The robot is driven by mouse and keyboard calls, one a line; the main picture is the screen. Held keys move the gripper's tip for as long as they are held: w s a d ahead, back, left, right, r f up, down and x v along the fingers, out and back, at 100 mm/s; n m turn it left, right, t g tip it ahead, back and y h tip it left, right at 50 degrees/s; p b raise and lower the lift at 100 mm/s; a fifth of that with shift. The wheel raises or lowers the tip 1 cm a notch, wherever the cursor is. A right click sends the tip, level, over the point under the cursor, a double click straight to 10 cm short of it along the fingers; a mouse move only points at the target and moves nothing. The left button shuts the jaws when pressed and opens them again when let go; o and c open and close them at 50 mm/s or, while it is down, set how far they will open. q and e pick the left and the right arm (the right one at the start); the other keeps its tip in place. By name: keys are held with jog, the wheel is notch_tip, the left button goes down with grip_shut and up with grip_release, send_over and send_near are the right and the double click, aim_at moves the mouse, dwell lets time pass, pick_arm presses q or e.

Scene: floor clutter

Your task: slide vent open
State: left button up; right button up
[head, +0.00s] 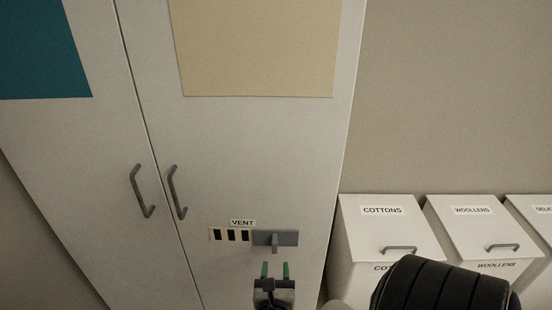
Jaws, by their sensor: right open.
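The vent (231,235) is a pale strip with several dark slots, low on the right door of a white cabinet, under a "VENT" label (243,222). A grey slider plate (290,238) with a small upright tab (275,243) sits at the strip's right end. The dark slots to its left show uncovered; anything behind the plate is hidden. My right gripper (275,270) is open and empty, its two green-tipped fingers just below the tab in the picture, one to each side. I cannot tell whether they touch it. My left gripper is not in view.
Two cabinet handles (176,192) stick out left of the vent. White lidded bins labelled COTTONS (380,228) and WOOLLENS (470,228), and another partly cut off, stand at the right against a beige wall. Paper panels hang on the doors above.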

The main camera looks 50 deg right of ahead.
jog(key=shift+v, duration=1.3)
